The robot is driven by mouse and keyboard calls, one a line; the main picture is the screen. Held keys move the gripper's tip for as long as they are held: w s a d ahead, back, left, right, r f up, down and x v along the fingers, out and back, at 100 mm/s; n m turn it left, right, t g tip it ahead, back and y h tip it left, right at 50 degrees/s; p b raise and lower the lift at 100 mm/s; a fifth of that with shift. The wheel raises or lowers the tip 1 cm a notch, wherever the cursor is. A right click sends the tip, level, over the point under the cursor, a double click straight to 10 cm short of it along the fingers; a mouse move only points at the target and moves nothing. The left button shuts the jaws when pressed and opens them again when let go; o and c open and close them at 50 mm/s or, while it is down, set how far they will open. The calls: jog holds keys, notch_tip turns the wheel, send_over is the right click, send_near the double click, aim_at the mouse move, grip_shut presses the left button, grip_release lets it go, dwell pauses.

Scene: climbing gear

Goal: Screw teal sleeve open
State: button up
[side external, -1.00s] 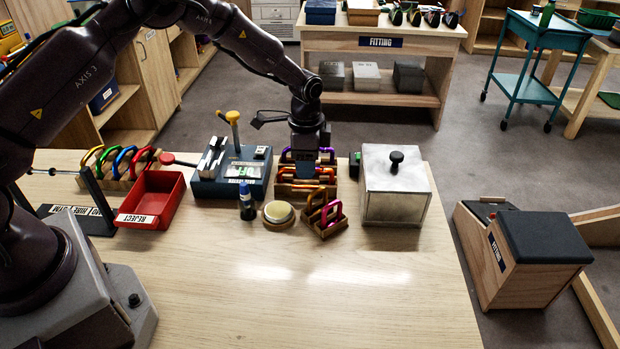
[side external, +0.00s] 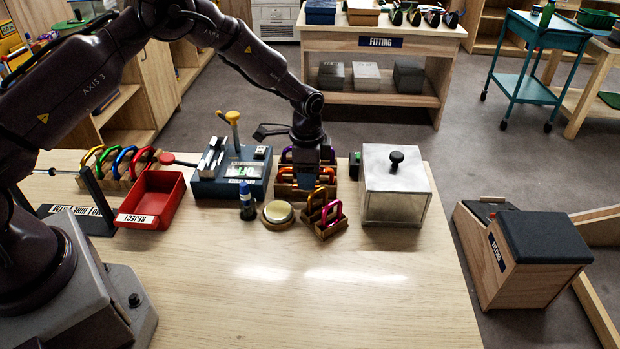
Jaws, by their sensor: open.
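My gripper (side external: 306,176) points down over the wooden rack (side external: 285,190) of carabiners in the middle of the bench. Its open jaws are low among the carabiners, and the fingertips are hard to make out. A purple carabiner (side external: 287,154) shows beside the gripper, and orange ones (side external: 326,174) show at its lower right. I cannot pick out a teal sleeve; it is too small or hidden behind the gripper. A smaller wooden stand (side external: 328,230) in front holds an orange and a magenta carabiner (side external: 333,211).
A clear box with a black knob (side external: 397,157) stands close on the right. A blue-grey device (side external: 232,182) with a yellow-topped post stands left. A blue bottle (side external: 247,203) and round pad (side external: 278,214) sit in front. A red REJECT tray (side external: 155,195) lies further left. The front bench is clear.

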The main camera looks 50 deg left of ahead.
jog(key=shift+s+d, duration=0.4)
jog(key=shift+r, duration=0.3)
dwell(0.3)
jog(key=shift+w+a, duration=0.5)
jog(key=shift+w, duration=0.05)
jog(key=shift+r, duration=5)
